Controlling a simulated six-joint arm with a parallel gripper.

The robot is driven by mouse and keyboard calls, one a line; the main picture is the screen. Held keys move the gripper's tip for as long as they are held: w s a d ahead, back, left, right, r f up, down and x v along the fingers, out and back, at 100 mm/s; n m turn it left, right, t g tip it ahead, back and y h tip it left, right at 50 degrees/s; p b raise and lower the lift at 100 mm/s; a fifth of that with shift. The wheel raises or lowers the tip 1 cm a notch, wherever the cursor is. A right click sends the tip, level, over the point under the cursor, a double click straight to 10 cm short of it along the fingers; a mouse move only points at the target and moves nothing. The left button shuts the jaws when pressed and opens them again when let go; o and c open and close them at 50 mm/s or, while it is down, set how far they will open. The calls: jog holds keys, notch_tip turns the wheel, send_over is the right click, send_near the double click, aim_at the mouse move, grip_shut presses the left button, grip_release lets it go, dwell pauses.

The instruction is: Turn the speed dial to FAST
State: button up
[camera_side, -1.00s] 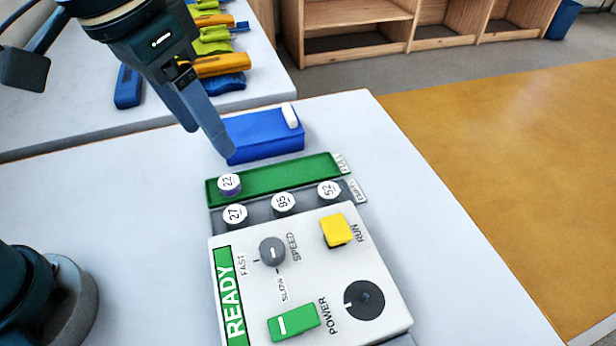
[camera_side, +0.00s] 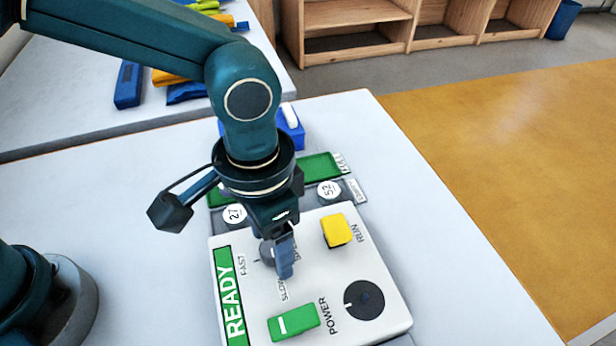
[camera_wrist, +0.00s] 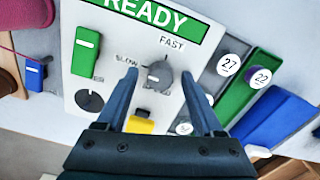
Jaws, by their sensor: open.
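The grey speed dial (camera_side: 266,254) sits on the white control panel (camera_side: 345,264), between the FAST and SLOW labels. In the side view my gripper (camera_side: 284,268) hides part of it. In the wrist view the dial (camera_wrist: 160,78) lies between the two spread fingers of my gripper (camera_wrist: 160,73), and its white pointer mark appears to face the SLOW side. My gripper is open and points down at the panel, one finger on each side of the dial. I cannot tell whether either finger touches it.
A yellow RUN button (camera_side: 337,231), a green POWER switch (camera_side: 293,322) and a dark round knob (camera_side: 365,300) share the panel. A green READY sign (camera_side: 230,300) runs along its left edge. Numbered caps and a blue block (camera_side: 291,127) stand behind.

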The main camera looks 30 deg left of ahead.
grip_shut()
jog(key=shift+m, duration=0.4)
jog(key=m, duration=0.3)
jog(key=shift+m, duration=0.4)
jog(key=m, duration=1.3)
jog(key=shift+m, duration=0.3)
